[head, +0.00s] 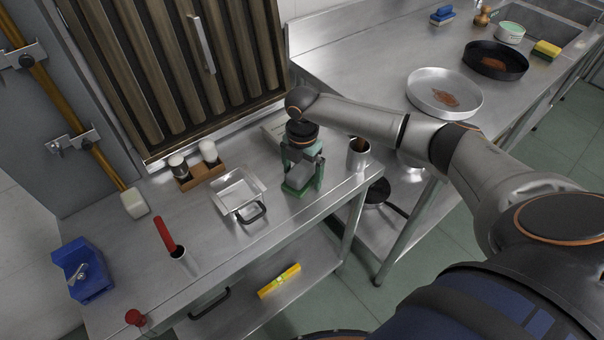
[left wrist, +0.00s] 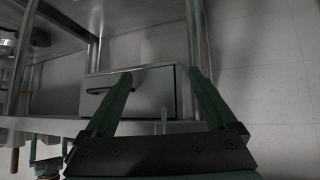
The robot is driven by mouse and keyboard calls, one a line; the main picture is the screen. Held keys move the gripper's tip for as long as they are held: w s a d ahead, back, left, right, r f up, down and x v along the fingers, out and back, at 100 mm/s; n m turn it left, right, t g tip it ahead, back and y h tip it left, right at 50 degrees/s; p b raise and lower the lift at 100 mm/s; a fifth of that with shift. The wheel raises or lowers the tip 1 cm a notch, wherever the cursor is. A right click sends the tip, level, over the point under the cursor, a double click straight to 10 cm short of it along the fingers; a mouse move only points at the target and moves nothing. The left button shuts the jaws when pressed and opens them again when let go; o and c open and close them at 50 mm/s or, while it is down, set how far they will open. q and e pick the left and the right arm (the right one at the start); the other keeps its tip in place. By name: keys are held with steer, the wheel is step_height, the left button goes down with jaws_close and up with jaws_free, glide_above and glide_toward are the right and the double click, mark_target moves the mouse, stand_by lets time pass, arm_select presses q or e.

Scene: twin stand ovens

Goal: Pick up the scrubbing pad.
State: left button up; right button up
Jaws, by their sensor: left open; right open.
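A yellow-and-green sponge-like pad (head: 547,49) lies on the far counter at the upper right, near the sink. A blue block with a raised grip (head: 442,15) stands at that counter's back edge. I cannot tell for certain which of these is the scrubbing pad. My right gripper (head: 301,182) has green fingers and is open above the near counter, far from both. A grey surface shows between its fingers. My left gripper (left wrist: 160,76) is open and empty in the left wrist view, over a lower area with a grey drawer-like box. The left arm is not in the head view.
On the far counter are a pale pan (head: 425,84), a dark pan (head: 497,58) and a round tub (head: 510,31). The near counter holds a metal tray (head: 228,190), a metal cup (head: 358,158) and a blue holder (head: 80,270).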

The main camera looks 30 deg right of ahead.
steer(key=shift+c, duration=0.4)
steer(key=c, duration=1.3)
steer(key=shift+o, duration=0.2)
steer(key=shift+r, duration=0.15)
